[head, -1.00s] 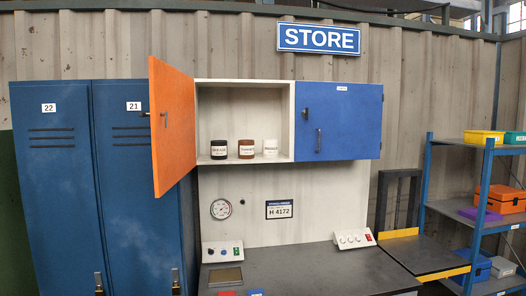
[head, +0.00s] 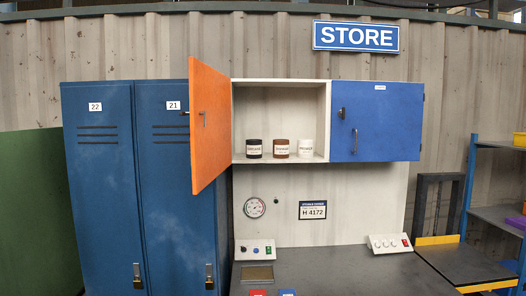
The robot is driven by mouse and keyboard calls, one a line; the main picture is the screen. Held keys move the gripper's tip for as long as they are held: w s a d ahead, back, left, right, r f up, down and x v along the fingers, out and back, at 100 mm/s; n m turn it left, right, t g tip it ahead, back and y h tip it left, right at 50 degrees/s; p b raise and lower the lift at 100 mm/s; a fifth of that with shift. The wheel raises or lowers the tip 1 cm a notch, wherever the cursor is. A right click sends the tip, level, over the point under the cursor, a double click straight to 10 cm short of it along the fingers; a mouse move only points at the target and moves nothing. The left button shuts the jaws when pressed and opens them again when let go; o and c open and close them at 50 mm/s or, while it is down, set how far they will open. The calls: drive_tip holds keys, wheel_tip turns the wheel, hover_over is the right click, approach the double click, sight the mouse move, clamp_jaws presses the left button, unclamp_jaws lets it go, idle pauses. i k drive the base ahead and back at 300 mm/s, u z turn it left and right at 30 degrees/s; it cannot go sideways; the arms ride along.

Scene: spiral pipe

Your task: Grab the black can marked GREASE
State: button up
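The black can (head: 254,149) with a pale label stands upright at the left on the floor of the open wall cabinet (head: 280,159). Its label is too small to read surely. A brown can (head: 280,149) stands in the middle and a white can (head: 305,146) at the right, in a row with small gaps. The orange door (head: 209,125) of this cabinet is swung open to the left. My gripper is not in the head view.
A grey workbench (head: 350,275) lies below, with control boxes (head: 255,249) at its back. The blue cabinet door (head: 376,121) to the right is shut. Blue lockers (head: 140,190) stand left, with a green panel (head: 38,215) beyond. Shelving (head: 495,215) stands right.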

sight(254, 147)
drive_tip(key=i, duration=1.8)
drive_tip(key=u, duration=2.05)
